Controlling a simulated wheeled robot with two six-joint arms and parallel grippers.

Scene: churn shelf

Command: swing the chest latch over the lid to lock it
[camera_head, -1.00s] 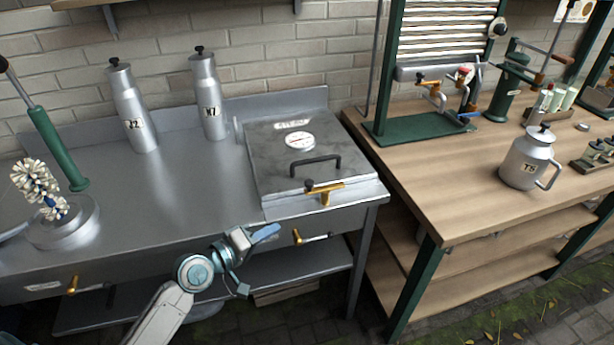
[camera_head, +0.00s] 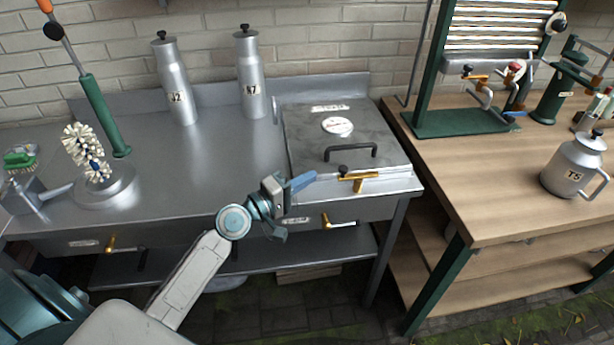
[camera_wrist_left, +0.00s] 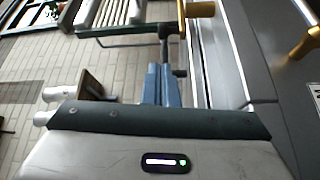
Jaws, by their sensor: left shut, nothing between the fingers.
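The grey metal chest (camera_head: 300,140) is set in the steel bench, with its lid down and a dark bar handle (camera_head: 350,152) and round dial on top. The brass latch (camera_head: 359,179) with a black knob is at the chest's front edge; its knobbed arm points left along that edge. A brass part (camera_wrist_left: 198,9) also shows at the top of the left wrist view. My left gripper (camera_head: 302,182) is shut and empty, its blue fingers just left of the latch at the chest's front. I cannot tell whether they touch it. My right gripper is not in view.
Two labelled metal bottles (camera_head: 176,85) stand at the back of the bench. A brush stand (camera_head: 105,190) is at left. A brass drawer handle (camera_head: 327,222) sticks out below the chest. A wooden workbench (camera_head: 465,185) with a can (camera_head: 575,165) stands right.

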